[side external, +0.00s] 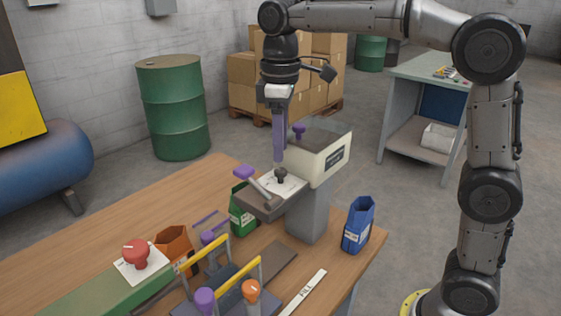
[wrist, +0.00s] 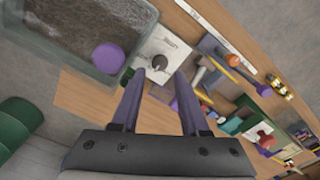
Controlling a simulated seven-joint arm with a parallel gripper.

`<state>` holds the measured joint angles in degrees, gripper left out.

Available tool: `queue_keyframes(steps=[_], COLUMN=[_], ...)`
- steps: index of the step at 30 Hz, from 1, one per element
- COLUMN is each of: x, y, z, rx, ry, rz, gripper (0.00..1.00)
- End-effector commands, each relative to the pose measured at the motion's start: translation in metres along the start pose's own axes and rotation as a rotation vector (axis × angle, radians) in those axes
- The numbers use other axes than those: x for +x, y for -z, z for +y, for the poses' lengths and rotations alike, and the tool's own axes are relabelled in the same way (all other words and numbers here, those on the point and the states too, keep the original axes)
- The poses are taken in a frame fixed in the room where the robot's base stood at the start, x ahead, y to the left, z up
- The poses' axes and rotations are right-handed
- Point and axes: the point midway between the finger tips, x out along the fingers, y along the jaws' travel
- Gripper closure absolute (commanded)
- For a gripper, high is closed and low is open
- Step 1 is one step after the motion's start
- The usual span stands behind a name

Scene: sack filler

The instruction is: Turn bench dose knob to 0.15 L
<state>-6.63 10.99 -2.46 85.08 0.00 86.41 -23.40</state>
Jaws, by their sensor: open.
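The bench dose knob (side external: 281,174) is small and dark and sits on a white dial plate (side external: 291,187) on top of the filler. In the wrist view the knob (wrist: 159,62) shows just beyond the fingertips, roughly between them, with the white plate (wrist: 168,43) around it. The dial marks are too small to read. My gripper (side external: 280,164) points straight down over the knob with its purple fingers. In the wrist view the gripper (wrist: 160,73) is open and empty. I cannot tell whether the fingertips touch the knob.
Beside the dial are a hopper (side external: 322,159) with a purple knob (side external: 299,130) and a purple-handled lever (side external: 243,172). A green sack (side external: 242,222) stands below and a blue sack (side external: 358,226) at right. Yellow rails (side external: 205,258), an orange knob (side external: 250,290) and a red button (side external: 137,252) are in front.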

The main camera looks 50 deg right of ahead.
Motion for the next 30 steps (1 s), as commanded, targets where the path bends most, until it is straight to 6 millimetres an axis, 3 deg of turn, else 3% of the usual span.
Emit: queue_keyframes(steps=[3,9,20,27,30], x=[0.020,0.040,0.045,0.044,0.044], y=[-0.001,0.000,0.000,0.000,0.000], z=[0.000,0.000,0.000,0.000,0.000], rx=[0.000,0.000,0.000,0.000,0.000], ry=[0.001,0.000,0.000,0.000,0.000], rz=[-0.004,-0.001,0.000,0.000,0.000], gripper=[0.55,0.55,0.55,0.97,1.00])
